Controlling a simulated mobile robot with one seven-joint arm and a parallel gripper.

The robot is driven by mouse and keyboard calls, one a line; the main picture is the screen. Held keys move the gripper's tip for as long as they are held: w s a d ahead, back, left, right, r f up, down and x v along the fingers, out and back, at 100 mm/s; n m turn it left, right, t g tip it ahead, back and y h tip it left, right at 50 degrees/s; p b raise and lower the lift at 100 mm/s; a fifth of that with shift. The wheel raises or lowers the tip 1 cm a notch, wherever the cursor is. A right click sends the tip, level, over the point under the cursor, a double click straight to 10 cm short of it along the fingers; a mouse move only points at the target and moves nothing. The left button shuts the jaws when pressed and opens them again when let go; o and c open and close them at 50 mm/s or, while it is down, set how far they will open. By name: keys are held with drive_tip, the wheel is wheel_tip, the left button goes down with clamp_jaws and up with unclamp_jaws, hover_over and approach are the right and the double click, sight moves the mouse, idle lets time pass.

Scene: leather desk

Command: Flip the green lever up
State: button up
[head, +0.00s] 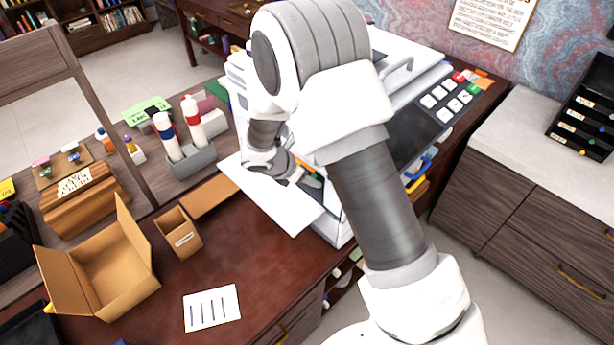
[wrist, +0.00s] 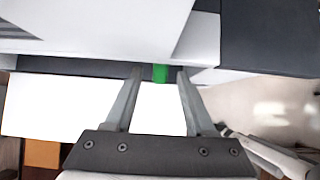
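The green lever (wrist: 160,73) shows in the wrist view as a small green block at a dark slot in the white printer (wrist: 110,25). It lies between the tips of my gripper (wrist: 160,72), whose two fingers are apart, one on each side. I cannot tell whether either finger touches it. In the head view my gripper (head: 308,181) is at the printer's front left side, largely hidden by my arm. A small bit of green shows there too, but the lever's tilt is not clear.
A white sheet or tray (head: 270,196) sticks out of the printer below my gripper. On the brown desk (head: 250,262) are an open cardboard box (head: 105,270), a small box (head: 178,232) and a marked paper (head: 212,307). A grey holder with bottles (head: 190,160) stands behind.

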drive_tip(key=b+v, duration=0.1)
drive_tip(key=v, duration=1.6)
drive_tip(key=shift+s+r, duration=0.15)
drive_tip(key=shift+r, duration=0.05)
